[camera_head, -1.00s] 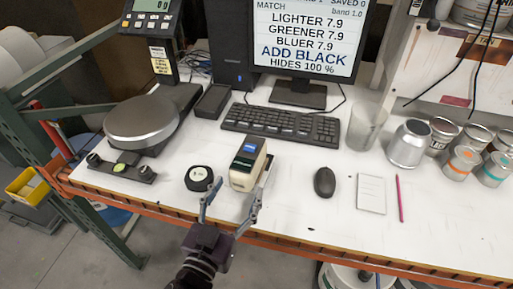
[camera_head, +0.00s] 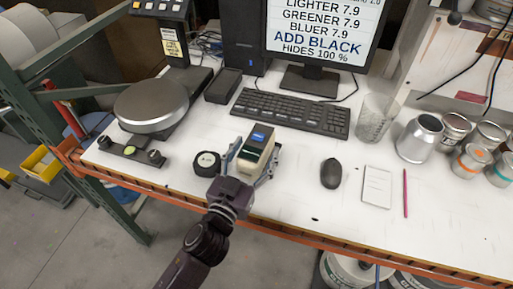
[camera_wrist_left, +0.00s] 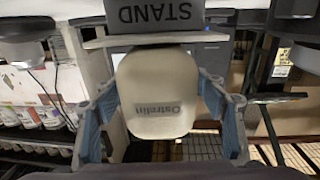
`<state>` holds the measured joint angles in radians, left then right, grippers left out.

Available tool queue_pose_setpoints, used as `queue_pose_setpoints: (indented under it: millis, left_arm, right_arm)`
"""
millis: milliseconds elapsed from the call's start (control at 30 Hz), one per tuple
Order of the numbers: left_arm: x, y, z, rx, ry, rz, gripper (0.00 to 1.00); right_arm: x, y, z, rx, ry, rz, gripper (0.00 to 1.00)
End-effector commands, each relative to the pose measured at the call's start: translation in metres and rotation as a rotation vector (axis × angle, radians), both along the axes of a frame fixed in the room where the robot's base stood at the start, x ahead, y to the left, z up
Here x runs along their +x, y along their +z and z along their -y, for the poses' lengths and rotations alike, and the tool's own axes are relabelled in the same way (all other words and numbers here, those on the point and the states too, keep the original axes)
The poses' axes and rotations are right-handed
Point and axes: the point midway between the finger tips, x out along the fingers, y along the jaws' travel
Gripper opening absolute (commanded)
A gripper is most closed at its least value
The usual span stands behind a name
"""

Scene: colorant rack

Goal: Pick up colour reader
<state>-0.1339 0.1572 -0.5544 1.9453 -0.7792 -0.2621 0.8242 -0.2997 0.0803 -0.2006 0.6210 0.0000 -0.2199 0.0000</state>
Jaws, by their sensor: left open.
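The colour reader (camera_head: 256,150) is a cream and dark handheld device with a small blue screen on top, standing on the white table in front of the keyboard. In the left wrist view its cream rounded end (camera_wrist_left: 157,95), lettered "Ostralin", fills the middle. My left gripper (camera_head: 250,158) is open, with one finger on each side of the reader. In the wrist view its blue-padded fingers flank the reader, with a gap at the left; at the right, contact is hard to tell. A plate marked "STAND" (camera_wrist_left: 155,17) shows at the top. My right gripper is not in view.
A round black tape-like puck (camera_head: 207,163) sits just left of the reader. A mouse (camera_head: 331,173), notepad (camera_head: 377,186) and pink pencil (camera_head: 405,193) lie to the right. The keyboard (camera_head: 291,112) is behind. A scale (camera_head: 151,105) stands at the left. An orange beam (camera_head: 285,235) edges the table's front.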

Motion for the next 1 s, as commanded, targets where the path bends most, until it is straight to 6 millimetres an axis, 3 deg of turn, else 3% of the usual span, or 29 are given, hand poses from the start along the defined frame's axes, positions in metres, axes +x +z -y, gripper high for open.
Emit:
queue_pose_setpoints:
  millis: [333,933,1000]
  left_arm:
    - [0.0079,-0.0003,0.0037,-0.001,0.0,-0.001,0.65]
    - [0.0077,-0.0004,0.0035,0.0,0.0,-0.001,0.0]
    - [0.008,0.0028,0.0039,-0.002,-0.002,0.005,0.0]
  right_arm:
    - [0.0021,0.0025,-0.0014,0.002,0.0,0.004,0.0]
    - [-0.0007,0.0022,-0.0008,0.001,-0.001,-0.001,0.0]
    - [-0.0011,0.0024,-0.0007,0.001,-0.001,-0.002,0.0]
